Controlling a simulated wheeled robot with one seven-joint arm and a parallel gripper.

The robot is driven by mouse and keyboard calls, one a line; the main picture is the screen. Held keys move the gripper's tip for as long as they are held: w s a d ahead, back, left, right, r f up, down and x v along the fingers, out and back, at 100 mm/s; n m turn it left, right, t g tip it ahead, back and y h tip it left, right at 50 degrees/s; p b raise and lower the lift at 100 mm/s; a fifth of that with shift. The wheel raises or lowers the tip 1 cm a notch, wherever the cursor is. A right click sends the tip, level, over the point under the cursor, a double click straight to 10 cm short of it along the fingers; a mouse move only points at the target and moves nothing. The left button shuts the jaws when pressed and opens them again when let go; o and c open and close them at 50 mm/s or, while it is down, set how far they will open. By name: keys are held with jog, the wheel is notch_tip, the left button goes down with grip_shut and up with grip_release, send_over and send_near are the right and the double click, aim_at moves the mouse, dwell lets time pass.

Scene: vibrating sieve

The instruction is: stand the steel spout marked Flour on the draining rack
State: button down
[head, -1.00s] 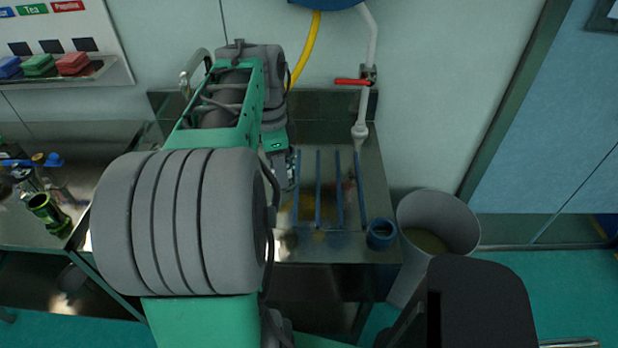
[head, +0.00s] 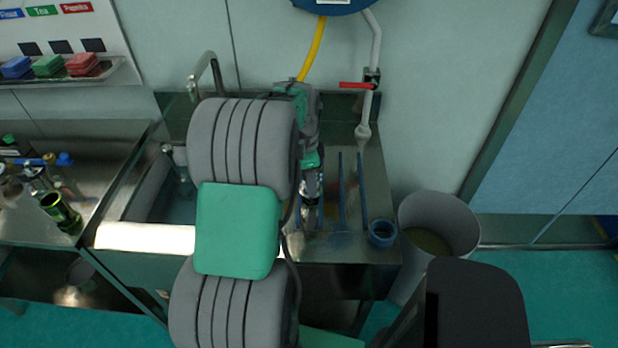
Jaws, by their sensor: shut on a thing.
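The draining rack (head: 342,190) is a set of upright blue bars on the steel drainboard right of the sink. My gripper (head: 311,190) points down over the left part of the rack, among the bars. It is shut on a shiny steel piece (head: 308,214), which looks like the spout; it is small, partly hidden by the gripper and my arm, and no Flour mark can be read. I cannot tell whether its foot touches the board or a bar.
A blue cup (head: 382,233) stands at the board's front right corner, by a grey bin (head: 440,225). A pipe with a red valve handle (head: 357,85) comes down behind the rack.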

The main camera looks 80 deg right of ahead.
jog(key=c, duration=0.6)
grip_release()
jog(key=shift+f, duration=0.1)
jog(key=shift+c, duration=0.2)
jog(key=r, duration=0.8)
jog(key=r+b, duration=0.1)
jog(key=r, duration=0.3)
jog(key=shift+w+a+r, duration=0.1)
jog(key=shift+w+a, duration=0.1)
jog(key=shift+w, duration=0.2)
jog(key=shift+w+a+r, duration=0.1)
jog(key=shift+w, duration=0.15)
jog(key=w+a+n+t+h, duration=0.1)
jog(key=w+a+n+t, duration=0.1)
jog(key=w+a+n, duration=1.85)
jog(key=w+a+f+n+t, duration=0.1)
jog(key=a+n, duration=0.4)
jog(key=a, duration=0.8)
jog(key=w+a+f+n+t+y, duration=0.1)
jog(key=a+n, duration=0.4)
jog(key=a, duration=0.8)
jog(key=shift+a+f+n, duration=0.2)
jog(key=shift+f+n, duration=0.15)
jog(key=shift+f, duration=0.3)
